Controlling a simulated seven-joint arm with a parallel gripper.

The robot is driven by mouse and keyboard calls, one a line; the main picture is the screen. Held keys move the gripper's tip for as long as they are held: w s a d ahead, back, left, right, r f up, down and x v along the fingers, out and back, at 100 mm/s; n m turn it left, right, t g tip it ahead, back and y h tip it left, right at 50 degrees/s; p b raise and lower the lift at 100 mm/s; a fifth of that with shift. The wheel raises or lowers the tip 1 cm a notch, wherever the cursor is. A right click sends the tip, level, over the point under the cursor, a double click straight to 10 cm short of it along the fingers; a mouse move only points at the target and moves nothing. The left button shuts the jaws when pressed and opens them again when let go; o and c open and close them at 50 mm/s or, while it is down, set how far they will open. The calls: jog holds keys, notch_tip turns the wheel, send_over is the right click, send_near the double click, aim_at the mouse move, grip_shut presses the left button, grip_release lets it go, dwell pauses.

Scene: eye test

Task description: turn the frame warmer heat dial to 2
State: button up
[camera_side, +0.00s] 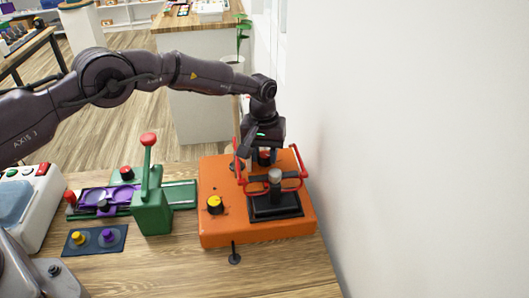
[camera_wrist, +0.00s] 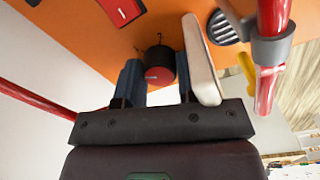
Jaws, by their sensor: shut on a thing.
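The heat dial is a black round knob with a red cap, in the wrist view (camera_wrist: 159,66), on an orange box (camera_side: 222,232) that appears to be the frame warmer. In the side view the dial (camera_side: 264,158) is partly hidden by my gripper. My gripper (camera_wrist: 158,80) points down at the box's far part, with its blue-grey fingers on either side of the dial, shut on it. A small dark mark resembling a 2 lies just above the dial in the wrist view. I cannot make out the dial's pointer.
Red handles (camera_side: 298,161) and a black press-like mechanism (camera_side: 275,205) stand close in front of my gripper. A yellow knob (camera_side: 215,204) is on the box's left. A green lever stand (camera_side: 151,210) stands further left. A white wall (camera_side: 420,150) is close on the right.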

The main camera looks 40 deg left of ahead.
aim_at(265, 153)
jog(key=m, duration=0.4)
jog(key=shift+m, duration=0.3)
jog(key=m, duration=0.3)
jog(key=shift+m, duration=0.4)
jog(key=m, duration=0.4)
jog(key=shift+w, duration=0.1)
jog(key=shift+m+g, duration=0.3)
jog(key=shift+m, duration=1.9)
jog(key=o, duration=0.9)
jog(key=shift+r, duration=0.1)
notch_tip(265, 153, up, 13)
jog(key=shift+w+a+f, duration=0.1)
jog(key=shift+w, duration=0.05)
